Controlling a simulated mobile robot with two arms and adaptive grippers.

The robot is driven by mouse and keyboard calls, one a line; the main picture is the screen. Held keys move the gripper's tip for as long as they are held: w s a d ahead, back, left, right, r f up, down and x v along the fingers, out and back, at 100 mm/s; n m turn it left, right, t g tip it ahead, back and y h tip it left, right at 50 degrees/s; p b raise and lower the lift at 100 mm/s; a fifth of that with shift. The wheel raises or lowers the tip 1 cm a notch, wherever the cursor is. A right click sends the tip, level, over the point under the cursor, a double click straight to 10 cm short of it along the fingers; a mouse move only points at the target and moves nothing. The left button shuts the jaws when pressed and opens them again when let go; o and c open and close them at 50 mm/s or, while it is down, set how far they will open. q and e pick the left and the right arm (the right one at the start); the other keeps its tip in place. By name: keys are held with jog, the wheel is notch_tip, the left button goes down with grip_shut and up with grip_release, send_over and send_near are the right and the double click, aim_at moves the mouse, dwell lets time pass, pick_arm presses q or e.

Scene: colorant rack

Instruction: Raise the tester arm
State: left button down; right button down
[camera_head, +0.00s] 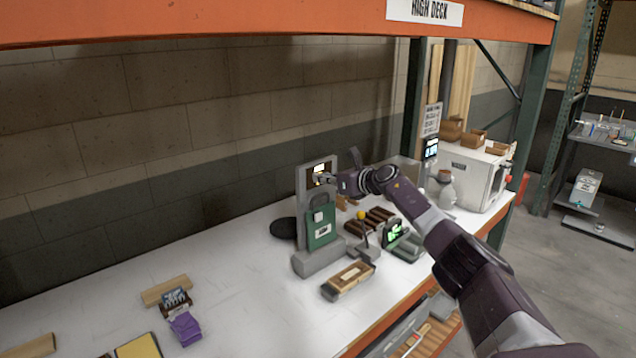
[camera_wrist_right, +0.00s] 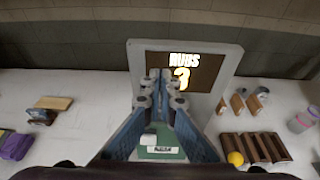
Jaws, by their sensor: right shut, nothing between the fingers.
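The tester is a grey upright frame (camera_head: 303,205) on a grey base, with a green front panel (camera_head: 320,225) bearing a small label. It stands on the white bench in the head view. In the right wrist view its grey-framed screen (camera_wrist_right: 205,68) reads "RUBS" with a digit that looks like 3. My right gripper (camera_head: 322,179) is shut and empty at the tester's upper part, in front of the screen. In the right wrist view the closed fingers (camera_wrist_right: 160,78) cover the screen's left part. Whether they touch the tester, and which part is its arm, I cannot tell. My left gripper is out of view.
A wooden block (camera_head: 348,279) lies in front of the tester, and a brown slotted rack (camera_head: 376,220) stands to its right. A white machine (camera_head: 474,178) is at the bench's right end.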

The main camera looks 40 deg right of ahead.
jog(key=r+p, duration=0.1)
jog(key=r, duration=0.2)
jog(key=s+r+p, duration=0.1)
jog(key=r, duration=0.1)
jog(key=shift+a+r+p, duration=0.1)
jog(key=shift+r+p, duration=0.2)
jog(key=shift+r, duration=0.05)
jog(key=shift+w+f, duration=0.1)
